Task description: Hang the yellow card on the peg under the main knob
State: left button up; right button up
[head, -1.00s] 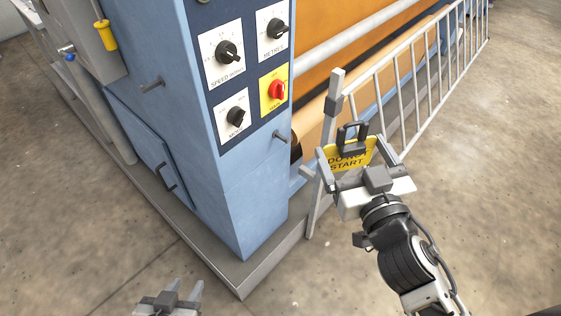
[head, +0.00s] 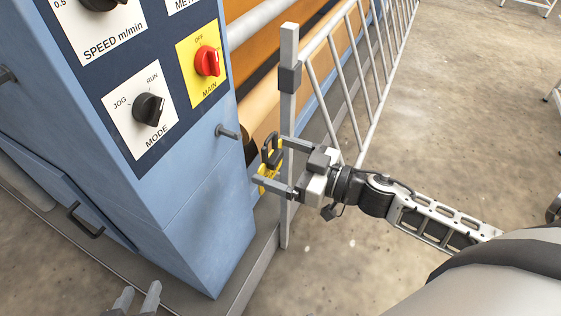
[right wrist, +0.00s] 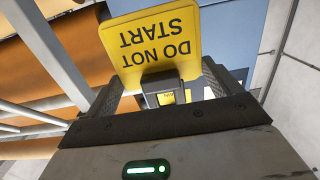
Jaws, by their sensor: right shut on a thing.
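The yellow card (head: 267,180) hangs nearly edge-on in the head view, below a dark loop (head: 270,148). In the right wrist view the card (right wrist: 150,40) reads DO NOT START upside down. My right gripper (head: 268,163) is shut on the card's dark holder and holds it in the air, to the right of the blue cabinet's corner. The red main knob (head: 207,61) is on a yellow plate. Below it a short grey peg (head: 228,132) sticks out, bare, up and left of the card. My left gripper (head: 137,299) is open and empty at the bottom edge.
The blue cabinet (head: 205,230) carries a mode knob (head: 148,109) left of the peg. A grey guard-rail post (head: 288,110) stands close behind my right gripper. Another peg (head: 6,74) shows at the left edge. Open floor lies to the right.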

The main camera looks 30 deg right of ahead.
jog(key=shift+b+x, duration=0.5)
jog(key=shift+x, duration=3.55)
jog(key=shift+w+a+f, duration=0.35)
jog(key=shift+w+f, duration=0.15)
jog(key=shift+f, duration=0.05)
jog(key=o, duration=0.7)
jog(key=shift+f, duration=0.1)
jog(key=shift+s+d, duration=0.3)
jog(key=shift+s, duration=0.1)
jog(key=v, duration=1.5)
